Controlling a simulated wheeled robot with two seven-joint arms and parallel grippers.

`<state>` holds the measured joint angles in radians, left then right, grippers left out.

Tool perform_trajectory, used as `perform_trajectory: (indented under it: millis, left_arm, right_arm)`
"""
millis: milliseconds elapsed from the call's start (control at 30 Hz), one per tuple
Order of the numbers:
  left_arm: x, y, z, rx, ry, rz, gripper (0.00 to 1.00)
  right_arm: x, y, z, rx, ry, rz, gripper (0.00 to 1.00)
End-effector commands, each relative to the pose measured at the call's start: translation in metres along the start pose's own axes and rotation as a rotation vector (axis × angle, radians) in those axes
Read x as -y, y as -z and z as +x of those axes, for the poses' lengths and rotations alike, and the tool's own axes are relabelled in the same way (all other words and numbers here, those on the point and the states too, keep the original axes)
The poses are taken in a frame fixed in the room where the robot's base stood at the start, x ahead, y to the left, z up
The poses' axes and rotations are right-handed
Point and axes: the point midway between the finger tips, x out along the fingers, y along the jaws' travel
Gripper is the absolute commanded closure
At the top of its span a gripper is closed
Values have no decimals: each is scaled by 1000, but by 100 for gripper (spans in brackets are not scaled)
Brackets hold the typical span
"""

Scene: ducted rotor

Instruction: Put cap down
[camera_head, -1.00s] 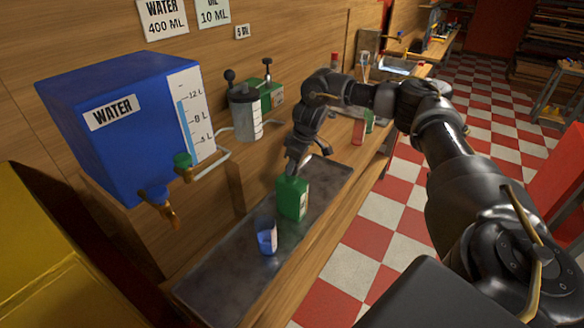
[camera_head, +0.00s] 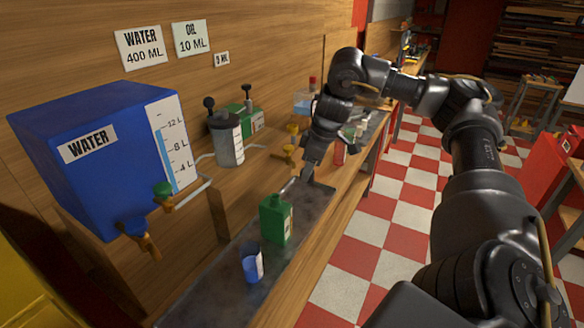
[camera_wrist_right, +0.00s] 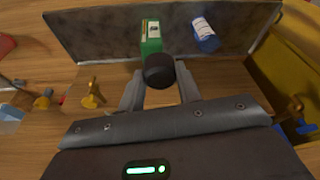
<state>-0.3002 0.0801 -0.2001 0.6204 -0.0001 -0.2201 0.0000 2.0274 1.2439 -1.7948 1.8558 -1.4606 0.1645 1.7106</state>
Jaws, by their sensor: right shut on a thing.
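My right gripper (camera_head: 306,178) is shut on the black cap (camera_wrist_right: 159,71), which shows between the two fingers in the right wrist view. In the head view the cap is hard to make out at the fingertips. The green bottle (camera_head: 275,220) stands upright on the dark metal tray (camera_head: 222,283), and no cap shows on its top. My right gripper is beyond the bottle, up and to the right of it in the head view, apart from it. The bottle also shows in the wrist view (camera_wrist_right: 150,38). My left gripper is not in view.
A blue water tank (camera_head: 95,150) with taps and a grey lidded jug (camera_head: 228,140) are at the left. Yellow taps (camera_head: 290,150) stand behind my gripper. The bench top past the tray has some free room.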

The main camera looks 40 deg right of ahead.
Motion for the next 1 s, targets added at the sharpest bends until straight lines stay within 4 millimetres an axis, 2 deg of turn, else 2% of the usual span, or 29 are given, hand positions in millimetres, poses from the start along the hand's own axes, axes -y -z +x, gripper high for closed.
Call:
perform_trajectory:
  millis: [33,100,367,467,533,667,800,900,1000]
  left_arm:
    - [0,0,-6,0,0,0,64]
    - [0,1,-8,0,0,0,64]
    - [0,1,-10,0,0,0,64]
    - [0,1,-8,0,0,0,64]
    - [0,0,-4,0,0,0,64]
    - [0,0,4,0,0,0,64]
    - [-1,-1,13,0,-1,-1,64]
    - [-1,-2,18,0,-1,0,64]
    - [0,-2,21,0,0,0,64]
  right_arm:
    - [2,-4,-8,-2,-1,-1,87]
    - [4,-10,-12,-1,-1,-1,87]
    - [8,-18,-15,0,-1,0,87]
    - [15,-8,-14,1,-6,1,87]
    - [27,7,-12,1,-15,8,87]
    - [69,47,-4,-2,-35,35,87]
    - [131,84,8,-6,-49,80,87]
    - [173,99,17,-5,-52,114,87]
    - [204,105,23,-3,-52,145,87]
